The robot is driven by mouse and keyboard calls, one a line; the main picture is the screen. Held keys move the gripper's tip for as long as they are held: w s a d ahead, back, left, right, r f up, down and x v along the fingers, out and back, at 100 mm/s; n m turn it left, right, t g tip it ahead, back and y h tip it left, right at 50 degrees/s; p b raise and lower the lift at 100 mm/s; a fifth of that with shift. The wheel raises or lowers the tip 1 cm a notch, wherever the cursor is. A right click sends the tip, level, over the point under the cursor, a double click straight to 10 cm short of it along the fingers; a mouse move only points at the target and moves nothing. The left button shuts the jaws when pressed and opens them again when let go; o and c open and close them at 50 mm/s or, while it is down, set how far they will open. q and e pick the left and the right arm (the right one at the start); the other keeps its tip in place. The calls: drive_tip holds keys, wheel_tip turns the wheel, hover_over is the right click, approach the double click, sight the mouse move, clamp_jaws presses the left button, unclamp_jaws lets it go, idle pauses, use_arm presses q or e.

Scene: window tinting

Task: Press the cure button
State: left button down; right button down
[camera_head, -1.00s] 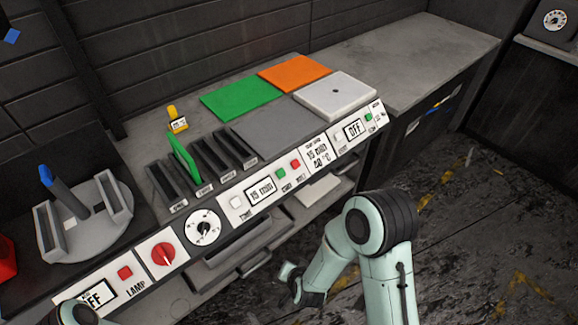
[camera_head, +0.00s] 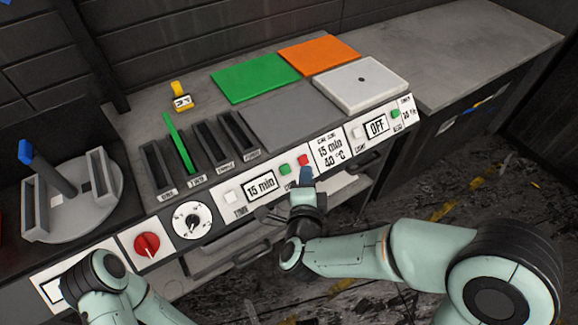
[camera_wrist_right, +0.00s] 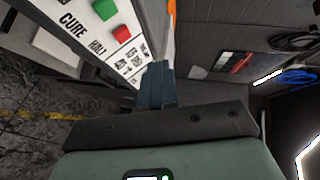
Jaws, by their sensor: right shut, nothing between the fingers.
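The green cure button (camera_head: 285,170) sits on the white front panel, right of the "15 min" display (camera_head: 260,187). My right gripper (camera_head: 306,175) is shut and empty. Its blue fingertips are at the panel just below the red button (camera_head: 302,160) and right of the green one, partly covering the labels. In the right wrist view the green button (camera_wrist_right: 104,8) is at the top above "CURE", and the red button (camera_wrist_right: 121,32) is above "HALT". The shut fingers (camera_wrist_right: 157,82) point at the panel beyond the red button; contact cannot be told. My left gripper is out of view.
A red knob (camera_head: 147,245), a round dial (camera_head: 193,221) and a white button (camera_head: 231,197) share the panel. Right of the buttons is a printed label and an "OFF" display (camera_head: 377,126). Dark slots, one with a green plate (camera_head: 180,144), stand behind.

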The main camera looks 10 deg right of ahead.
sight(285, 170)
drive_tip(key=shift+a, duration=0.1)
